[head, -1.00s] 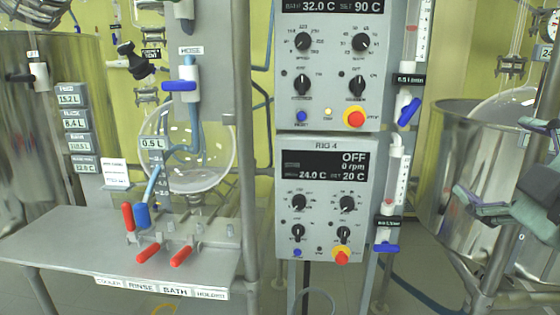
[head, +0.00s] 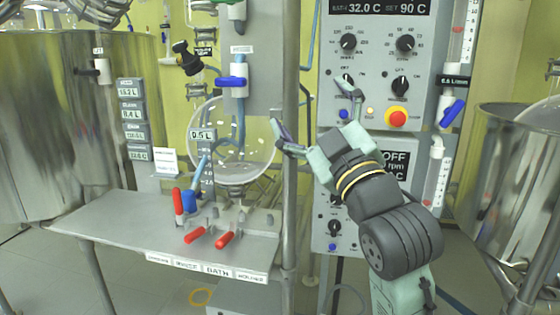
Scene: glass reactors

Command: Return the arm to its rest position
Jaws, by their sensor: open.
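My gripper (head: 312,112) is open and empty in the middle of the head view. Its two fingers are spread, one near the metal post and one in front of the upper control panel. My arm rises from the lower right and hides most of the lower control panel (head: 325,210), including part of its display, which still shows OFF. The upper control panel (head: 376,75) reads 32.0 C and SET 90 C. I cannot tell whether a finger touches the panel or the post.
A metal bench (head: 110,225) with red-handled valves (head: 195,235) stands at the left, below a round glass flask (head: 250,150). A vertical metal post (head: 290,200) stands beside my gripper. Steel vessels stand at the far left (head: 50,120) and right (head: 510,170).

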